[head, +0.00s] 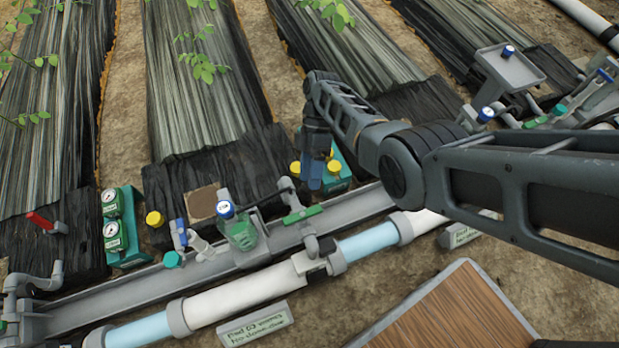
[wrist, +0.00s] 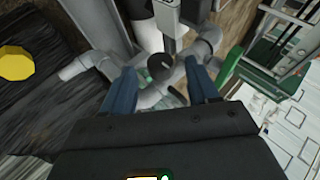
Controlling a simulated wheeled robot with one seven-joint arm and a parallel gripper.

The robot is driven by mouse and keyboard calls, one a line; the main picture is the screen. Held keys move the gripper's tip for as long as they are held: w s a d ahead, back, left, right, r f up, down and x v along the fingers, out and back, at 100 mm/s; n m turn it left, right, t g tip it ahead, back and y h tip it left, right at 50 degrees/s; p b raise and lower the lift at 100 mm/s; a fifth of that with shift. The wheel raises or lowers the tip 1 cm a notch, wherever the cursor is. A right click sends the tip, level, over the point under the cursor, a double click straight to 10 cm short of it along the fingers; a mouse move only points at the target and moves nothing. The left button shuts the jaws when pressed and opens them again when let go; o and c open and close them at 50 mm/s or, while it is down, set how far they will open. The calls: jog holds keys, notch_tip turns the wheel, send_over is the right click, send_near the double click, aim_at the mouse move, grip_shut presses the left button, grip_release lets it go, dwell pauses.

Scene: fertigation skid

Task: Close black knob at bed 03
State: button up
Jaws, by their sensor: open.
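A small black round knob (wrist: 161,68) on grey pipe fittings shows in the wrist view, between the two blue fingertips. My gripper (head: 313,176) points down over the pipe row in the head view, and its fingers (wrist: 160,76) are apart on either side of the knob. I cannot tell whether either finger touches the knob.
A green gauge box (head: 122,226) and a red lever (head: 40,220) are left. A wooden board (head: 450,312) lies in front.

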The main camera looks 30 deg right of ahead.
jog(key=v, duration=0.5)
jog(key=shift+w+d+r, duration=0.15)
jog(key=shift+d+r, duration=0.05)
jog(key=shift+r, duration=0.05)
dwell(0.3)
